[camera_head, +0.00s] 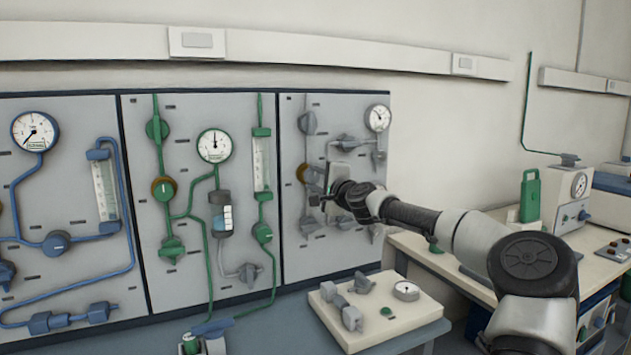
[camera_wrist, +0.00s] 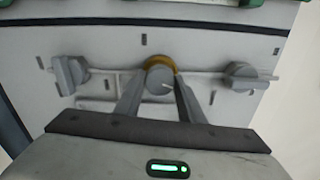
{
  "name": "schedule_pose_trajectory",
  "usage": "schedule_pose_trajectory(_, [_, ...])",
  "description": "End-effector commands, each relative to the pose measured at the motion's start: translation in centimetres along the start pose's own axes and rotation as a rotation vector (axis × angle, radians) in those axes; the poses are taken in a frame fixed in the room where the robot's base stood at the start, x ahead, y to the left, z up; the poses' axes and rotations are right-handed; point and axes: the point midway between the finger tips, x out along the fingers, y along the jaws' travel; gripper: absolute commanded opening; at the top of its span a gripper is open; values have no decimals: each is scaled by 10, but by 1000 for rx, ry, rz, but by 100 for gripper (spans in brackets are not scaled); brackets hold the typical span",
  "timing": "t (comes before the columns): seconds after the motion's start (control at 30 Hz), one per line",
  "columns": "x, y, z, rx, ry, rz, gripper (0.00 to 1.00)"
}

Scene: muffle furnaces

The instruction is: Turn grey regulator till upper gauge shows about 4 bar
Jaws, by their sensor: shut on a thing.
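The grey regulator (camera_wrist: 158,84) is a round knob with a brass ring and a white mark on its face. In the head view its brass-ringed body (camera_head: 303,172) sits on the left side of the grey-piped panel. My gripper (camera_wrist: 160,98) is shut on this knob, one finger on each side; in the head view its tip (camera_head: 322,197) reaches the panel. The upper gauge (camera_head: 377,117) is a white dial at the panel's top right. Its needle is too small to read exactly. The gauge is not in the wrist view.
Grey valve knobs (camera_wrist: 72,74) and (camera_wrist: 243,77) flank the regulator in the wrist view. Panels with green and blue piping stand left. A small white box (camera_head: 385,318) with a gauge lies on the bench below. A beige table (camera_head: 425,250) stands right.

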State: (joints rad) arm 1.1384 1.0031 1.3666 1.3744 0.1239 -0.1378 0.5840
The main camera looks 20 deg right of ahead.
Motion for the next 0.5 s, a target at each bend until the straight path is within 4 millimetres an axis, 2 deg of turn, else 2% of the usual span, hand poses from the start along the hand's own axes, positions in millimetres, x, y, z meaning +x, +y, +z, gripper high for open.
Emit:
schedule_pose_trajectory(0.43, [0,0,0,11,1,1,13])
schedule_pose_trajectory(0.47, [0,0,0,11,1,1,37])
schedule_pose_trajectory(0.5, [0,0,0,11,1,1,44])
